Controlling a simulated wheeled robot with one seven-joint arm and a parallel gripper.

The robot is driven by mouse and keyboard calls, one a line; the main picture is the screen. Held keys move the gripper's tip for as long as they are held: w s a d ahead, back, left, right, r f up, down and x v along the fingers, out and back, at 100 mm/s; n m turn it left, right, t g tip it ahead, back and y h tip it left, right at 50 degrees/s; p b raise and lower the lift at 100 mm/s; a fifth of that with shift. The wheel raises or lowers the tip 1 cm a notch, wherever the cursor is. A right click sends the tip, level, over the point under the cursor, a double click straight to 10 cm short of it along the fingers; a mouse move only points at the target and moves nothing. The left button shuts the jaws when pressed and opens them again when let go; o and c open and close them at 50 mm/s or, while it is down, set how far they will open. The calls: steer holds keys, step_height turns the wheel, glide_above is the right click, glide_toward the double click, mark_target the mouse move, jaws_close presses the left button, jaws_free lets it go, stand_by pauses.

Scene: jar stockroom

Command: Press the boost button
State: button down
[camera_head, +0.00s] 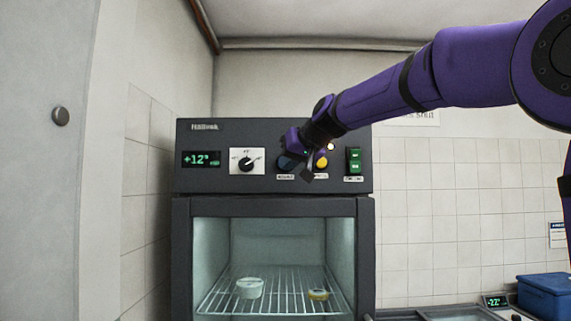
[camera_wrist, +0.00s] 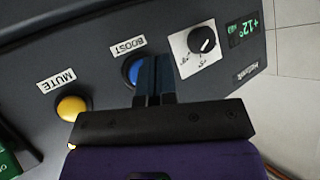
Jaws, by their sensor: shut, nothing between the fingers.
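The blue boost button (camera_wrist: 133,70) is on the dark control panel, under a label reading BOOST in the wrist view. My gripper (camera_wrist: 155,62) is shut and empty. Its fingertips overlap the right edge of the blue button in that view; whether they touch it I cannot tell. In the head view my gripper (camera_head: 306,177) is in front of the panel and hides part of the button area.
The yellow mute button (camera_head: 321,162) is beside the boost button. The panel also has a dial (camera_head: 246,162), a +12° display (camera_head: 201,159) and a green switch (camera_head: 354,161). Below is a glass-fronted cabinet with a wire shelf (camera_head: 275,294) holding two small containers.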

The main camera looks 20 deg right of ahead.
steer(key=shift+w+d, duration=0.3)
steer(key=shift+w, duration=0.65)
steer(key=shift+w, duration=0.1)
stand_by(1.4)
steer(key=shift+w+d, duration=0.15)
steer(key=shift+w, duration=0.15)
steer(key=shift+w+d, duration=0.15)
steer(key=shift+w, duration=0.35)
stand_by(0.8)
steer(key=shift+s, duration=0.15)
steer(key=shift+s+a, duration=0.3)
steer(key=shift+s, duration=0.45)
steer(key=shift+s+a, duration=0.25)
steer(key=shift+s, duration=0.55)
steer(key=shift+s+a, duration=0.3)
steer(key=shift+s, duration=0.5)
steer(key=shift+s+a, duration=0.25)
steer(key=shift+s, duration=0.55)
